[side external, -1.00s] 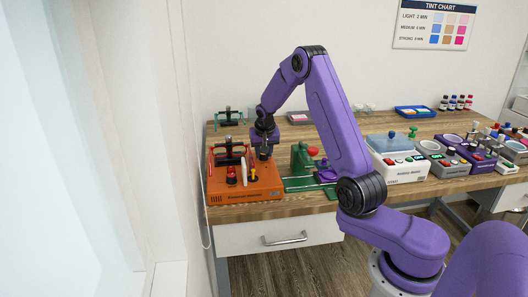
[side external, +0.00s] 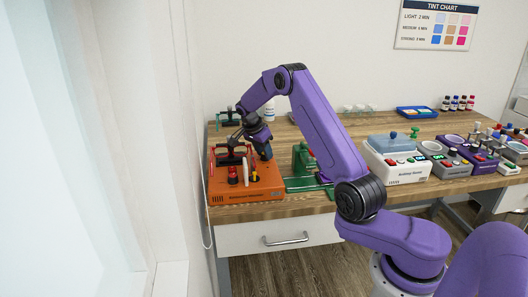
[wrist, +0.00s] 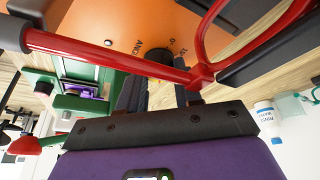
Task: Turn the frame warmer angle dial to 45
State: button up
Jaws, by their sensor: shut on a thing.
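The frame warmer (side external: 262,190) is the orange box at the left end of the desk, with small red, yellow and white parts on top. Its orange panel (wrist: 100,20) fills the top of the wrist view, with part of the word "ANG" and small scale marks. My gripper (wrist: 160,78) is at this panel, its dark fingers partly hidden behind a red bar. In the side view my gripper (side external: 262,153) is low and tilted over the warmer.
The red bar (wrist: 110,58), seemingly part of a spectacle frame, crosses close before the wrist camera. A green stand (side external: 302,160) is right of the warmer. A white bottle (wrist: 266,118) is behind. A white machine (side external: 400,165) stands further right.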

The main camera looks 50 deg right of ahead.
jog(key=shift+w+m+g, duration=0.1)
jog(key=shift+m+g, duration=0.5)
jog(key=shift+m, duration=1)
jog(key=o, duration=1)
jog(key=shift+o, duration=0.2)
jog(key=shift+r, duration=0.1)
jog(key=v, duration=1.7)
jog(key=shift+d+r, duration=0.2)
jog(key=shift+d, duration=0.05)
